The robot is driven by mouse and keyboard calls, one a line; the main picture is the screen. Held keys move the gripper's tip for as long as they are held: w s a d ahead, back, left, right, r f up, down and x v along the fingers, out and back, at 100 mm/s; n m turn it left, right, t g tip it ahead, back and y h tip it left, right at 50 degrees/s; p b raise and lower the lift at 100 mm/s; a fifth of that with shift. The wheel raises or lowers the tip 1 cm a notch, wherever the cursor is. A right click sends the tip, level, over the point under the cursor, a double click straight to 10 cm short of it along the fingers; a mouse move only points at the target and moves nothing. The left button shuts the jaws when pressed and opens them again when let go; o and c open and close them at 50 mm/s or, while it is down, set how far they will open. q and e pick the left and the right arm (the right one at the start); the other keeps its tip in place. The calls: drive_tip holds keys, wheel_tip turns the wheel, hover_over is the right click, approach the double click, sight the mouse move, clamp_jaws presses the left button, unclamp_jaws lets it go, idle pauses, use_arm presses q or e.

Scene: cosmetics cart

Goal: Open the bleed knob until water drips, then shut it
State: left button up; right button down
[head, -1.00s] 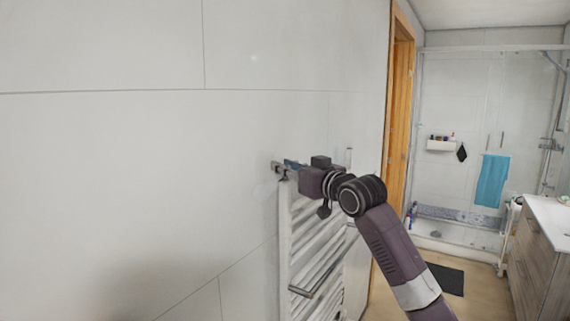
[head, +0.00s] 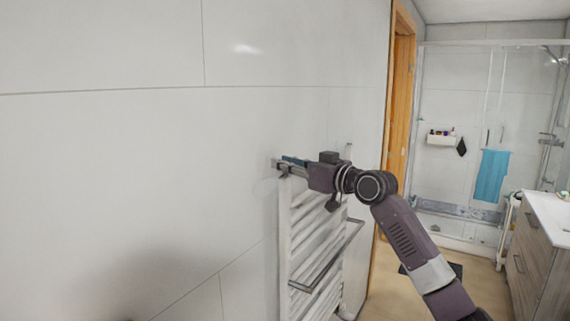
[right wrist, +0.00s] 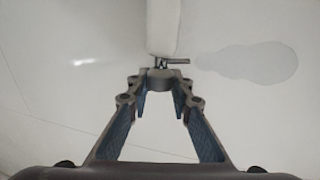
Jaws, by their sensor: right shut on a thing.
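The white towel radiator (head: 300,240) stands against the tiled wall in the head view. My right gripper (head: 279,164) reaches to its upper left end. In the right wrist view, my right gripper (right wrist: 160,80) has its fingertips closed in on a small grey knob (right wrist: 160,72), which is partly hidden by them. A thin metal fitting (right wrist: 176,61) sticks out sideways between the knob and the white radiator end (right wrist: 163,28). In the head view the knob is hidden by the fingers. I cannot make out any water drops. My left gripper is not in view.
A pale rounded patch (right wrist: 250,63) shows beside the fitting; I cannot tell what it is. The wall (head: 120,180) left of the radiator is bare. A wooden door frame (head: 395,90), shower and vanity (head: 545,245) are further right.

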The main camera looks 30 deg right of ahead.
drive_tip(key=c, duration=1.7)
unclamp_jaws()
drive_tip(key=shift+s, duration=0.1)
drive_tip(key=v, duration=1.2)
drive_tip(key=shift+d, duration=0.1)
